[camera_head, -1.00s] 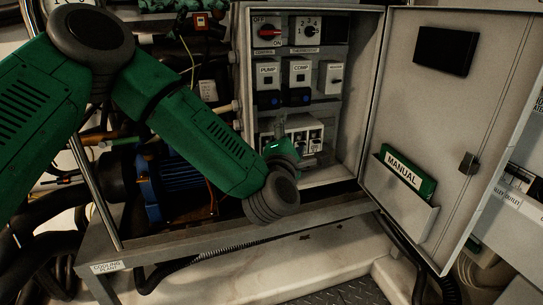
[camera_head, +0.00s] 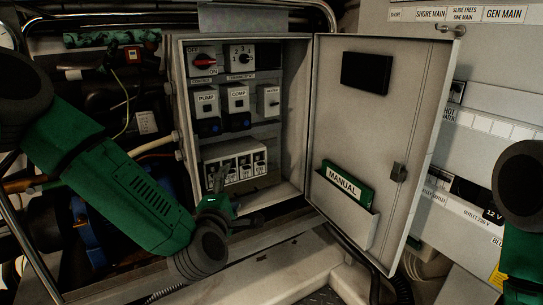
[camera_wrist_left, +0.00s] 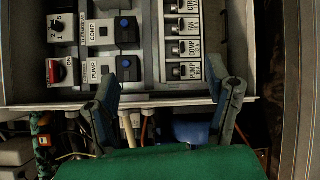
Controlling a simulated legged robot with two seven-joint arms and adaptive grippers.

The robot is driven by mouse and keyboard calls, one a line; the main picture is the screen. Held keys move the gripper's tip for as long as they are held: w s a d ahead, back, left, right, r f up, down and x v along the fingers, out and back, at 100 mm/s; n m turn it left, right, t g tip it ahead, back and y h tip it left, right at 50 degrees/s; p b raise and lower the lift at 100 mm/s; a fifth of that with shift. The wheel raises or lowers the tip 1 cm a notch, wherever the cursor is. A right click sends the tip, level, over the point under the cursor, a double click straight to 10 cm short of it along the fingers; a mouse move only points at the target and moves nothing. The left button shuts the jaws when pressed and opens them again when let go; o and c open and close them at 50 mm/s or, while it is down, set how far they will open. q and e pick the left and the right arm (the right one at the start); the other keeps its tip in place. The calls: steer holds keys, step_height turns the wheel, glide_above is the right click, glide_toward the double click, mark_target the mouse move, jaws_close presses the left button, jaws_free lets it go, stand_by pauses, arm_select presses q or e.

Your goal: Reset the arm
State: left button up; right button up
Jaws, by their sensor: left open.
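My left arm comes in from the left in the head view, green with dark joints. Its gripper (camera_head: 230,203) is in front of the lower part of the open control cabinet (camera_head: 184,105), small and partly hidden by its own wrist. In the left wrist view the two fingers of the left gripper (camera_wrist_left: 172,78) are spread apart with nothing between them. Beyond them is the cabinet's lower edge, with switches and breakers above. Part of my right arm (camera_head: 520,190) shows at the right edge of the head view; its gripper is out of view.
The cabinet door (camera_head: 395,130) stands open to the right, with a green manual (camera_head: 347,182) in its pocket. Inside are a red rotary switch (camera_head: 207,60), pump and comp switches, and a row of breakers (camera_head: 235,163). Pipes and a blue motor (camera_head: 98,235) lie behind my left arm.

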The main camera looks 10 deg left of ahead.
arm_select(q)
steer(key=s+f+m+g+h+p, duration=0.3)
steer(key=s+f+m+g+p, duration=0.45)
steer(key=s+f+m, duration=0.85)
steer(key=s+a+f+m+g, duration=0.1)
steer(key=s+a+m+g, duration=0.1)
steer(key=s, duration=0.6)
steer(key=s+a+f+m+g+y+p, duration=0.1)
steer(key=s+a+g, duration=0.3)
steer(key=s, duration=0.4)
steer(key=s+a+f+m+g+y+p, duration=0.1)
steer(key=s+a+f+m+g, duration=0.1)
steer(key=s, duration=0.6)
steer(key=shift+a+f+m+g, duration=0.15)
steer(key=shift+a+m+g, duration=0.15)
steer(key=shift+a+g, duration=0.45)
arm_select(e)
step_height(320, 180, up, 10)
arm_select(q)
steer(key=shift+w+a, duration=0.1)
steer(key=shift+w, duration=0.1)
arm_select(e)
steer(key=shift+f, duration=0.1)
steer(key=shift+c, duration=0.4)
